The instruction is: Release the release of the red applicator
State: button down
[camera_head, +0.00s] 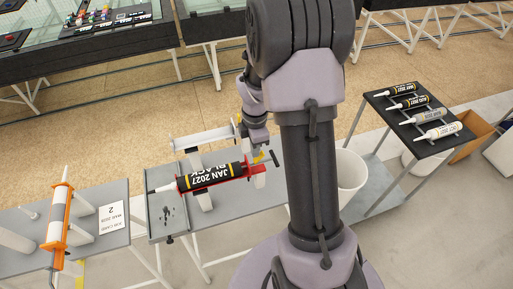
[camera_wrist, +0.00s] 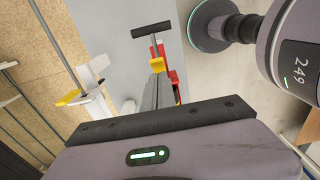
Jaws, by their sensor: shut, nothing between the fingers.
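The red applicator (camera_head: 228,174) lies on a stand on the small grey table, with a black cartridge (camera_head: 208,178) marked JAN 2027 BLACK in it. Its rear end with red frame (camera_wrist: 169,72), black T-shaped rod handle (camera_wrist: 153,30) and a small yellow piece, seemingly the release (camera_wrist: 157,65), shows in the wrist view. My gripper (camera_wrist: 156,82) is shut and empty, its fingertips at or very close to the yellow piece. I cannot tell whether they touch. In the head view my wrist is above the applicator's rear end, and the fingertips are hard to make out.
A white stand with a yellow tip (camera_wrist: 68,98) is beside the fingers. An orange applicator (camera_head: 58,222) lies on the left table. A white bin (camera_head: 350,174) stands right of my arm. A black-topped rack (camera_head: 408,132) holds several cartridges.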

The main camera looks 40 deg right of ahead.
jog(key=shift+w+a+f, duration=0.1)
jog(key=shift+a+f, duration=0.1)
jog(key=shift+a, duration=0.15)
jog(key=shift+a+r, duration=0.1)
jog(key=shift+r, duration=0.05)
notch_tip(320, 180, up, 4)
jog(key=w+a+f+p, duration=0.1)
jog(key=a+p, duration=0.1)
jog(key=a, duration=0.1)
notch_tip(320, 180, up, 8)
send_over(256, 159)
jog(key=shift+d+r+p, duration=0.1)
jog(key=shift+r+p, duration=0.1)
jog(key=shift+p, duration=0.15)
